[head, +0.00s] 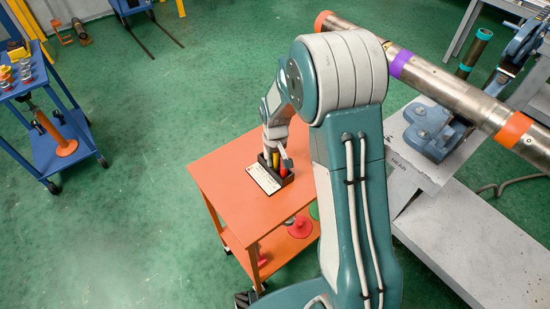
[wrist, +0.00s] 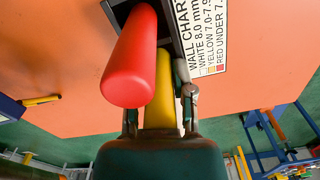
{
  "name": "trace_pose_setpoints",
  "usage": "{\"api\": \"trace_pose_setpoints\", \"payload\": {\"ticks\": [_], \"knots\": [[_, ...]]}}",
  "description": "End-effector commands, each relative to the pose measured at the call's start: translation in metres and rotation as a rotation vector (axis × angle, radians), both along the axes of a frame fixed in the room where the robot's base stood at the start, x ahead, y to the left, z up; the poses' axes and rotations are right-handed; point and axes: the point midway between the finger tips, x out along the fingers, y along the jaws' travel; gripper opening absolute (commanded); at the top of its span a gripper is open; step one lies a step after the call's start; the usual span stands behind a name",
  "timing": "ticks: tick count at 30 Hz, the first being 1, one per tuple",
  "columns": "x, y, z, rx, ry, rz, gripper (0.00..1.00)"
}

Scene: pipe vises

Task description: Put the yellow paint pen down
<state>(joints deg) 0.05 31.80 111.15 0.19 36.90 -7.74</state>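The yellow paint pen (wrist: 161,95) is between the two fingers of my gripper (wrist: 181,72) in the wrist view, and the fingers look closed on it. In the head view the yellow pen (head: 275,161) shows at the black pen holder (head: 288,180) on the orange cart. The pen's far end runs toward the holder, but whether it rests in it is hidden. A red pen (wrist: 131,62) stands beside the yellow one and covers part of it and of one finger. My gripper (head: 274,148) is small and partly hidden in the head view.
A wall chart card (head: 264,178) lies beside the holder on the orange cart top (head: 237,205). A blue cart (head: 55,130) stands at the left. A banded pipe (head: 440,85) in a vise (head: 435,130) is at the right. The cart's front area is clear.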

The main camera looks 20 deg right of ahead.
Motion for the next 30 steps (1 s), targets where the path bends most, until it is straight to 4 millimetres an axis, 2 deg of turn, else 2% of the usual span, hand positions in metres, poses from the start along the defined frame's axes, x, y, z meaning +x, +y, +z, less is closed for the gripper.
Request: {"api": "trace_pose_setpoints", "payload": {"ticks": [2,12,16,30], "knots": [[0.0,0.0,0.0,0.0,0.0,0.0,0.63],[0.0,0.0,0.001,0.0,0.0,0.0,0.63],[0.001,0.0,0.01,0.0,-0.003,0.0,0.63],[0.001,0.0,0.101,0.0,-0.005,0.0,0.63]]}}
